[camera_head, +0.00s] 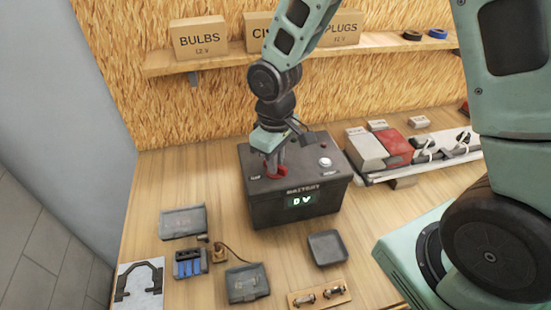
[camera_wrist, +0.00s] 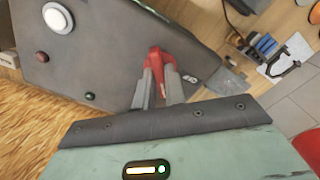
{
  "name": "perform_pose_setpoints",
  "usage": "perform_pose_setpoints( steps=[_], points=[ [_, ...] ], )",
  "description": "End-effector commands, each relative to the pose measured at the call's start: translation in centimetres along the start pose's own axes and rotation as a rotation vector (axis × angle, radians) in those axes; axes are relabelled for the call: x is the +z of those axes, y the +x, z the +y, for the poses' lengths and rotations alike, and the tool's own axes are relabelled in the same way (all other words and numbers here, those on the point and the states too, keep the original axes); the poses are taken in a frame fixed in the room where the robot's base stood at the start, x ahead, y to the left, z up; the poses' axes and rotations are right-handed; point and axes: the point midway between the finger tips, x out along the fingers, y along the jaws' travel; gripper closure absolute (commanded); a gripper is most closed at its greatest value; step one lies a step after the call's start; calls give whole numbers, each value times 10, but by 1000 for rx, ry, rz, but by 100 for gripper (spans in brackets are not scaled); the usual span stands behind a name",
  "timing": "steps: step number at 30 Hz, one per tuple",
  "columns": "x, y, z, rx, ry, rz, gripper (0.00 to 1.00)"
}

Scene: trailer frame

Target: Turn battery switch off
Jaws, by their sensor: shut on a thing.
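The dark battery box (camera_head: 300,212) stands on the wooden bench in the head view, with a green lit display (camera_head: 301,201) on its front that seems to read "0 V". The red battery switch handle (camera_head: 274,174) is on the left part of its top. My gripper (camera_head: 273,163) comes down from above and is shut on the handle. In the wrist view, the fingers of my gripper (camera_wrist: 162,84) close on the red handle (camera_wrist: 158,57), and the fingers hide part of it. A white round button (camera_wrist: 58,18) and small red and green ones show on the box's top.
Small dark trays (camera_head: 327,248), a blue-celled holder (camera_head: 188,263) and a fuse board (camera_head: 319,294) lie in front of the box. A trailer light board (camera_head: 420,152) with red and white lamps is to the right. A shelf with labelled boxes (camera_head: 199,39) runs behind.

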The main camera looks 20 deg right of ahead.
Motion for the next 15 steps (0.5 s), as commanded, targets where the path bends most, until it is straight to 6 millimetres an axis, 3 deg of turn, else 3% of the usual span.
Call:
perform_pose_setpoints(
  steps=[6, 15],
  points=[
    [0, -1, 0, -1, -151, -2, 100],
    [0, 0, 0, 0, -174, -1, 100]
  ],
)
